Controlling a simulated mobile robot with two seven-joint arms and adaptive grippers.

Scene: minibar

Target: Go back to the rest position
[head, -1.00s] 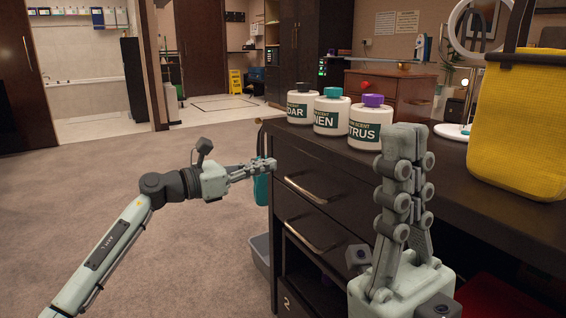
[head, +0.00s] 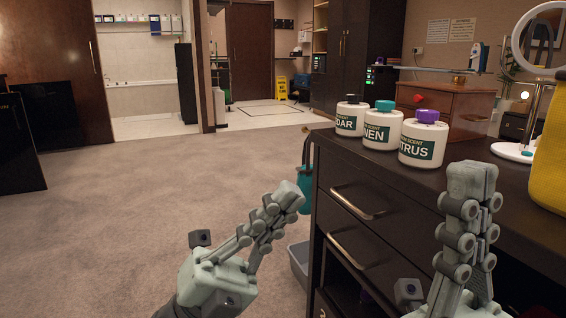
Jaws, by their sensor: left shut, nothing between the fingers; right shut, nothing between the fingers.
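My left gripper (head: 289,196) is shut and empty, raised over the carpet just left of the dark cabinet (head: 375,232). Its fingers point up and to the right. My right gripper (head: 472,172) is shut and empty, pointing up at the lower right in front of the cabinet's drawers and top. Both grippers appear apart from the furniture, though the right one overlaps the cabinet in the picture.
Three white bottles with black (head: 349,119), teal (head: 383,127) and purple (head: 422,139) caps stand on the cabinet top. A yellow bag (head: 549,150) and a round mirror (head: 517,151) are at right. A grey bin (head: 299,262) stands beside the cabinet. Carpet (head: 130,215) at left is clear.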

